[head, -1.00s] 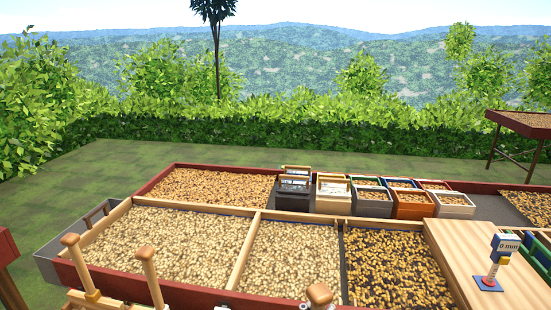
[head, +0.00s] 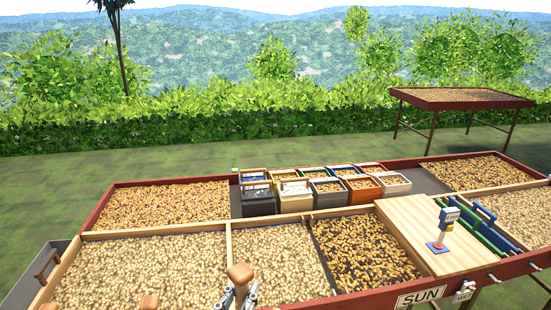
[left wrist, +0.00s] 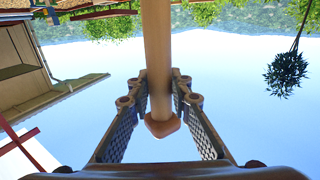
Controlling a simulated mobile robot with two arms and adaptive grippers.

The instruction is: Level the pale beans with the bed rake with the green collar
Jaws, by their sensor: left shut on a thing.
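Pale beans (head: 135,268) fill the front left section of the drying bed, and more pale beans (head: 280,255) fill the section to its right. My left gripper (head: 238,295) is at the front edge of the bed, low in the head view. It is shut on an upright wooden handle (head: 240,274). In the left wrist view the same handle (left wrist: 157,50) runs between the fingers (left wrist: 160,88), its rounded end toward the camera. The handle's lower part is hidden, and no green collar shows. Another wooden handle top (head: 149,302) stands to the left. My right gripper is out of view.
Darker golden beans (head: 365,250) lie in the section right of the pale ones. Wooden dividers (head: 229,258) separate the sections. Several bean crates (head: 328,200) stand behind. A wooden board (head: 425,238) carries a small gauge (head: 442,230). A grey bin (head: 30,285) is at the left.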

